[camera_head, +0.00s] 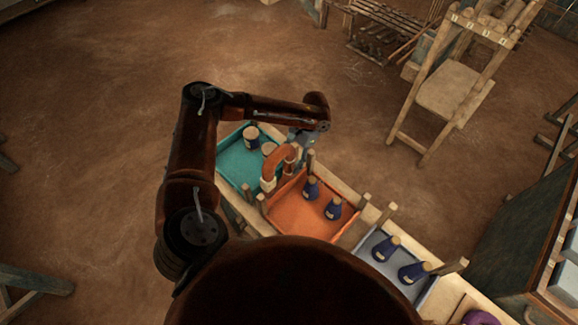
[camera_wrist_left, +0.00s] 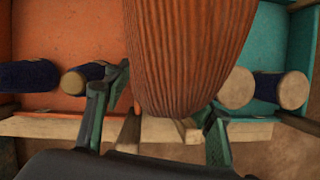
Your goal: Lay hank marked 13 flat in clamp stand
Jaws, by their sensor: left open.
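An orange-brown ribbed hank (camera_head: 277,163) stands at the divider between the teal tray and the orange tray. In the left wrist view the hank (camera_wrist_left: 190,50) fills the middle. No number on it can be read. My left gripper (camera_head: 299,143) is at the hank, above the far edge of the trays. Its fingers (camera_wrist_left: 163,105) are open, one to each side of the hank's near end; whether they touch it cannot be told. I cannot identify the clamp stand for certain. My right gripper is not in view.
The teal tray (camera_head: 225,164), orange tray (camera_head: 283,216) and grey tray (camera_head: 367,250) form a row with wooden posts; dark blue cones stand in them. A purple ring (camera_head: 481,317) lies at lower right. A wooden chair-like stand (camera_head: 455,90) stands upper right.

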